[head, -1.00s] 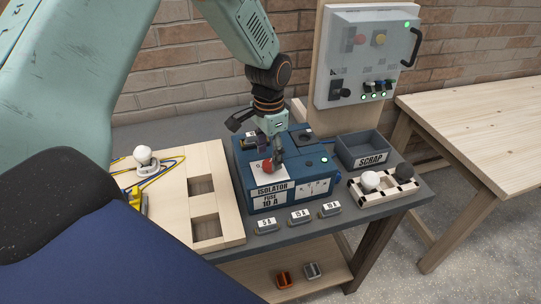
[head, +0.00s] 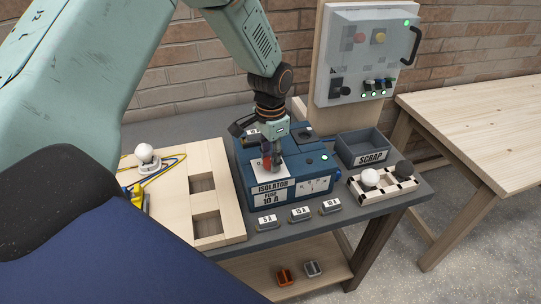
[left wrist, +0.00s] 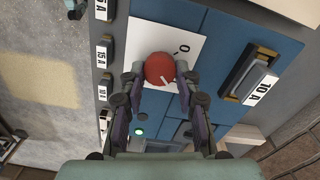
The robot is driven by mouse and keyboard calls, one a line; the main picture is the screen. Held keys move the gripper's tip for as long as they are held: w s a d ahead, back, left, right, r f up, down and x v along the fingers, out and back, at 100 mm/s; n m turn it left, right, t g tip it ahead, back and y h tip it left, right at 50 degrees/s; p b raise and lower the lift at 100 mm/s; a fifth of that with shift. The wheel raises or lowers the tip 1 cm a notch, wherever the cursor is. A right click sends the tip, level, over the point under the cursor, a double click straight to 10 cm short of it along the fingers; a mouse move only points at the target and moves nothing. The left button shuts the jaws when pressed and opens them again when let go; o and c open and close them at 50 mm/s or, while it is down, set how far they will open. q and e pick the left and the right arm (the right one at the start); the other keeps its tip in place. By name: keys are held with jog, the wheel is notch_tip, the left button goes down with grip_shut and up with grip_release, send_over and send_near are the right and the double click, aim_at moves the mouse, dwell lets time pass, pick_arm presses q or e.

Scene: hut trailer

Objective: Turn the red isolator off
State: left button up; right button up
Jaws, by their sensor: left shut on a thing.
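The red isolator knob (left wrist: 160,68) sits on a white plate (left wrist: 139,38) marked with a 0, on top of the blue isolator box (head: 290,191). A short white mark on the knob points away from the 0 in the left wrist view. My left gripper (head: 271,163) is over the box from above, its fingers on both sides of the knob. In the left wrist view the left gripper (left wrist: 160,76) is shut on the knob. The fingers partly hide the knob in the head view. A green light (head: 323,157) on the box is lit. My right gripper is not in view.
Several labelled fuses (head: 300,213) lie along the bench front. A scrap bin (head: 362,148) and a rack with a white and a dark bulb (head: 370,177) stand right of the box. A wooden board with a lamp (head: 145,153) lies left. A wall panel (head: 365,60) stands behind.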

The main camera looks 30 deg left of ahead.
pick_arm(q)
jog(key=shift+s, duration=0.1)
jog(key=shift+c, duration=1.4)
jog(key=n+p, duration=0.2)
jog(key=n, duration=0.1)
jog(key=shift+r+p, duration=0.15)
jog(key=shift+p, duration=0.2)
jog(key=n+p, duration=0.1)
jog(key=n, duration=0.2)
jog(key=shift+a+p, duration=0.1)
jog(key=shift+p, duration=0.2)
jog(key=shift+n+p, duration=0.3)
jog(key=shift+n, duration=0.7)
jog(key=n, duration=0.9)
jog(key=shift+a+n, duration=0.1)
jog(key=shift+n, duration=0.3)
